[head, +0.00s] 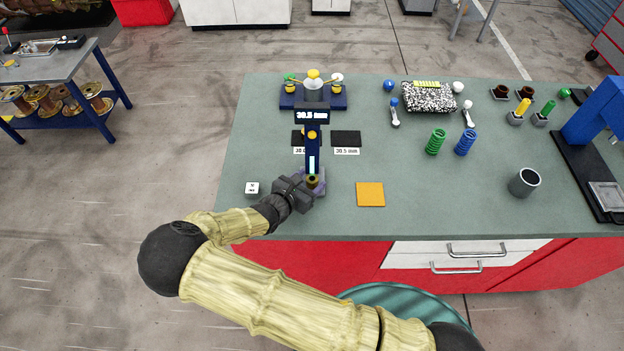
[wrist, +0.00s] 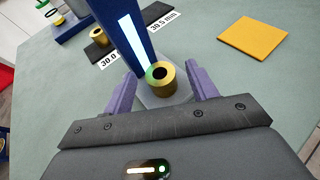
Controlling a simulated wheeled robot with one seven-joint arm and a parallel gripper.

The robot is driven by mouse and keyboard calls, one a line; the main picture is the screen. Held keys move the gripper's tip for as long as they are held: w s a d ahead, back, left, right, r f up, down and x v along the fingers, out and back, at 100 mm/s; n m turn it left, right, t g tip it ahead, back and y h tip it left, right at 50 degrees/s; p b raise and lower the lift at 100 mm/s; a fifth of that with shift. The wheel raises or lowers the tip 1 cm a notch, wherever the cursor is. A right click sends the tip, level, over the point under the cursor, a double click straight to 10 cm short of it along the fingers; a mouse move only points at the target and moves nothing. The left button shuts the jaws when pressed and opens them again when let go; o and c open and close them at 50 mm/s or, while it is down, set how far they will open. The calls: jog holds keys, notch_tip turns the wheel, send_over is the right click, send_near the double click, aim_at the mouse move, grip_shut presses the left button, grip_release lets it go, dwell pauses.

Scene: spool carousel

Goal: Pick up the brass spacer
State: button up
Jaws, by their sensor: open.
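A brass spacer (wrist: 159,79), a short cylinder with a dark centre hole, stands upright on the pale base of the blue gauge (wrist: 130,40). It also shows in the head view (head: 313,181), partly hidden by the gauge. My gripper (wrist: 162,90) is open, with one purple finger on each side of this spacer and a visible gap at each side. In the head view my gripper (head: 311,188) is at the gauge's foot. A second brass spacer (wrist: 98,37) stands on the black pad by the 30.0 label. The gauge display (head: 312,115) appears to read 30.5 mm.
A black pad (head: 346,138) with a 30.5 mm label looks empty. Springs (head: 436,142), a dark cup (head: 524,181) and a blue press (head: 596,110) stand further right.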

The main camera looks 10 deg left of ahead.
aim_at(309, 182)
dwell(0.3)
jog(key=c, duration=1.3)
jog(key=shift+o, duration=0.2)
jog(key=shift+r, duration=0.1)
jog(key=shift+r+b, duration=0.5)
jog(key=shift+r, duration=0.25)
jog(key=shift+r+b, duration=0.4)
jog(key=shift+r, duration=0.55)
jog(key=s+a+b, duration=0.1)
jog(key=s+a, duration=0.2)
jog(key=s, duration=0.5)
jog(key=s+a+b, duration=0.2)
jog(key=s+a, duration=0.1)
jog(key=s, duration=0.6)
jog(key=shift+a, duration=0.1)
